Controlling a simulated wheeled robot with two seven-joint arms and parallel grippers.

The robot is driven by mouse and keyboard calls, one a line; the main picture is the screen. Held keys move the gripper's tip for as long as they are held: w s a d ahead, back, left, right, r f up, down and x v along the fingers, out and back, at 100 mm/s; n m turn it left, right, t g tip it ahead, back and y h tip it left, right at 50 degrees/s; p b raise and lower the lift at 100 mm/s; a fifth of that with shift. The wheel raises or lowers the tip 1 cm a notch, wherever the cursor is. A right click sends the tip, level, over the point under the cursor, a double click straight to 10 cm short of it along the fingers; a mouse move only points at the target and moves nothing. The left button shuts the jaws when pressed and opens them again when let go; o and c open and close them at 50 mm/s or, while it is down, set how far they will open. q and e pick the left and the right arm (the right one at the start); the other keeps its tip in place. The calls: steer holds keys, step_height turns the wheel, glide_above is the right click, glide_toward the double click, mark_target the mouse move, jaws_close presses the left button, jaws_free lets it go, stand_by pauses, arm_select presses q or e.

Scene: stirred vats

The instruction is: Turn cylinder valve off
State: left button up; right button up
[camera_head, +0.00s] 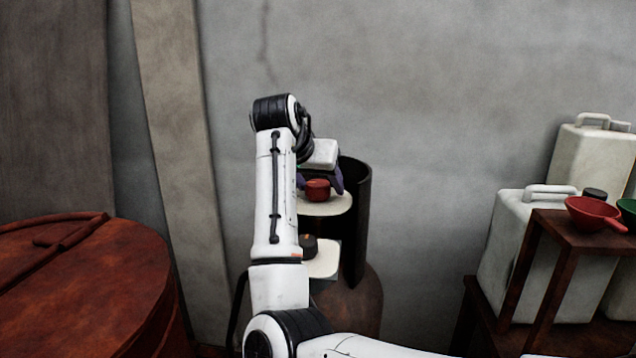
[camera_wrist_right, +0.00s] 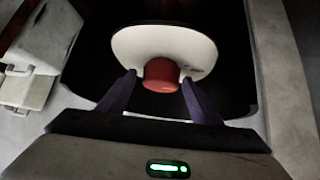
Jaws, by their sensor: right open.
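The red valve knob (camera_head: 318,190) sits in front of a pale round plate (camera_head: 328,206) on the cylinder, within a dark curved guard (camera_head: 357,215). In the right wrist view the knob (camera_wrist_right: 161,75) stands before the pale plate (camera_wrist_right: 135,43). My right gripper (camera_head: 322,183) is at the knob; in the wrist view its two purple fingers (camera_wrist_right: 158,88) are open, one on either side of the knob, with gaps showing. My right arm hides part of the cylinder body (camera_head: 352,305). My left gripper is out of view.
Below the red knob is a dark knob (camera_head: 308,245) on a second pale plate (camera_head: 326,262). A rusty red vat (camera_head: 90,290) stands at left. At right, a wooden stand (camera_head: 560,228) holds a red funnel (camera_head: 592,212), near white jerrycans (camera_head: 508,235). A wall is behind.

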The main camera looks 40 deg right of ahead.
steer(key=c, duration=1.1)
steer(key=shift+o, duration=0.2)
steer(key=shift+m+g, duration=0.3)
steer(key=m+g, duration=0.3)
steer(key=m, duration=0.1)
steer(key=shift+r+m+g+h, duration=0.1)
steer(key=shift+m+g+h, duration=0.2)
steer(key=shift+h, duration=0.1)
steer(key=shift+m+g, duration=1.1)
steer(key=shift+m, duration=0.5)
steer(key=shift+m+g+y, duration=0.3)
steer(key=o, duration=1.1)
steer(key=shift+s, duration=0.1)
steer(key=shift+c, duration=0.2)
